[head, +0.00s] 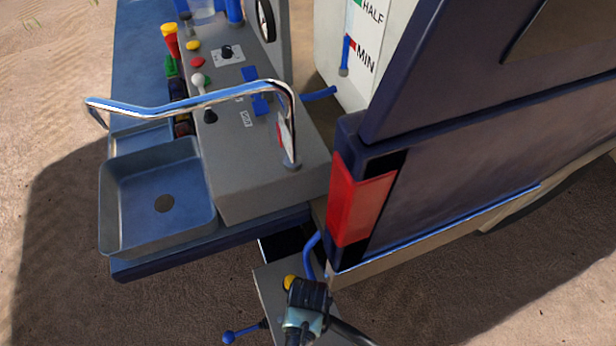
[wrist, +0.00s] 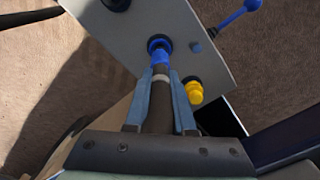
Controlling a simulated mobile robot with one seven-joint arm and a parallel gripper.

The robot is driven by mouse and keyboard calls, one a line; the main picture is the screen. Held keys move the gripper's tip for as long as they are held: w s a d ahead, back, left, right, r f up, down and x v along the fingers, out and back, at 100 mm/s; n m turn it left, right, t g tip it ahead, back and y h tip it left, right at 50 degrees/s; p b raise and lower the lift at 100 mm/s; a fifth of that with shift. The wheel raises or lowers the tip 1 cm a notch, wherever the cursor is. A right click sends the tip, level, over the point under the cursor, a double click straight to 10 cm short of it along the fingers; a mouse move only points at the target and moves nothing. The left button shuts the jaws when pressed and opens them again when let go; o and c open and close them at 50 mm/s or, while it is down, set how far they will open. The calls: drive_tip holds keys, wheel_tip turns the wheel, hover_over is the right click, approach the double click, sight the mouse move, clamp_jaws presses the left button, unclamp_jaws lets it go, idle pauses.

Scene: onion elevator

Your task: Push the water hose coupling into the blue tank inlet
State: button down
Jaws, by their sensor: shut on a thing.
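In the wrist view my gripper (wrist: 161,80) has its two blue-grey fingers on either side of the dark hose coupling (wrist: 159,101), which has a pale band near its front end. The blue tank inlet (wrist: 158,45), a ring on a grey panel, is straight ahead of the coupling's tip. The tip lines up with the ring and appears to meet it; whether it is inside, or how deep, I cannot tell. In the head view my gripper (head: 304,318) is at the bottom centre, over the grey panel, and hides the inlet and coupling there.
The grey panel (wrist: 110,30) carries a yellow knob (wrist: 194,92) close to my right finger and a blue-ended lever (wrist: 253,6). In the head view, the dark vehicle body with a red lamp (head: 358,200) stands close behind, and a sink (head: 160,195) with tap is at left.

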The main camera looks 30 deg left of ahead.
drive_tip(key=shift+f, duration=0.1)
drive_tip(key=shift+f+b, duration=0.35)
drive_tip(key=shift+f, duration=0.1)
drive_tip(key=shift+f+b, duration=0.45)
drive_tip(key=shift+f, duration=0.4)
idle(0.6)
drive_tip(key=c, duration=0.7)
unclamp_jaws()
wheel_tip(320, 180, up, 13)
